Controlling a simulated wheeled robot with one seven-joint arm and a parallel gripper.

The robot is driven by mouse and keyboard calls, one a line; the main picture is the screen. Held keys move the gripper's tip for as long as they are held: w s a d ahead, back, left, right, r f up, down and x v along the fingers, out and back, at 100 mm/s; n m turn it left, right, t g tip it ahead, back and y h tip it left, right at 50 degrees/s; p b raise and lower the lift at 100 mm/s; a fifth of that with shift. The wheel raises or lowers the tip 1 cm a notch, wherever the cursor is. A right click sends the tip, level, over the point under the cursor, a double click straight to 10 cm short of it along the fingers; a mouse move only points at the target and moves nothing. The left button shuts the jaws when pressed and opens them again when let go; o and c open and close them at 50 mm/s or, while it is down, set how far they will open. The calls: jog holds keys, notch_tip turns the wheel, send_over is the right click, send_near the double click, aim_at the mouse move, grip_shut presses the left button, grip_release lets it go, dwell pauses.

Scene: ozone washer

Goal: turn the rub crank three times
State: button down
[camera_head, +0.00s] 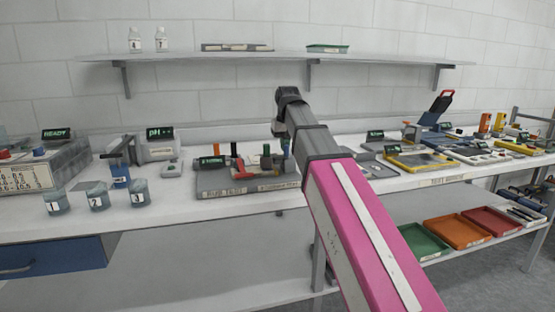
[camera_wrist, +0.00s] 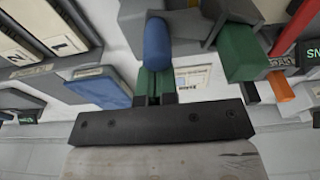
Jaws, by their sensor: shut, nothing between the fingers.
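A grey bench device (camera_head: 240,190) with a front label stands mid-bench in the head view. It carries a red piece, a green post (camera_head: 266,158) and a blue knob (camera_head: 285,146) close to my arm. I cannot tell for certain which part is the rub crank. In the wrist view my gripper (camera_wrist: 155,92) is shut and empty, its fingers pointing toward a blue rounded handle (camera_wrist: 157,42) just beyond the tips. A green piece at the fingers may be behind them. Contact with the blue handle cannot be told. My arm hides the device's right part.
Numbered beakers (camera_head: 97,198) and a READY unit (camera_head: 45,165) stand at left. Yellow-framed trays (camera_head: 420,160) and other tools fill the right. A wall shelf (camera_head: 270,57) runs above. Coloured trays (camera_head: 460,232) lie on the lower shelf. The bench front edge is fairly clear.

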jog(key=shift+s, duration=0.1)
jog(key=shift+s+d, duration=0.15)
jog(key=shift+s, duration=0.4)
jog(key=shift+s+d, duration=0.15)
jog(key=shift+s, duration=0.4)
jog(key=shift+s, duration=0.1)
jog(key=shift+s+a, duration=0.15)
jog(key=shift+s, duration=0.95)
jog(key=shift+s+a, duration=0.1)
jog(key=shift+s, duration=0.05)
jog(key=shift+s+a, duration=0.35)
jog(key=shift+s, duration=0.45)
jog(key=shift+s+a, duration=0.1)
jog(key=shift+s, duration=0.05)
